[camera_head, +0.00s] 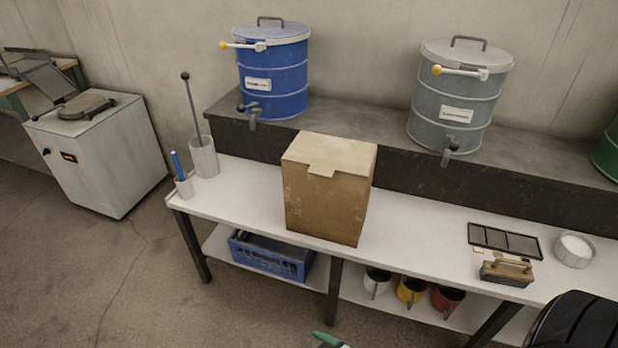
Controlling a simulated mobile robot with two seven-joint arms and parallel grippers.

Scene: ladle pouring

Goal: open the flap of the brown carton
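The flap looks closed, and the inside of the carton is hidden.
On the white bench (420,228), a cup (203,158) stands left; a dark tray (505,241), brush (507,270) and white bowl (573,250) lie right. Blue (274,75) and grey (458,100) drums stand behind. Bench surface right of the carton is clear.

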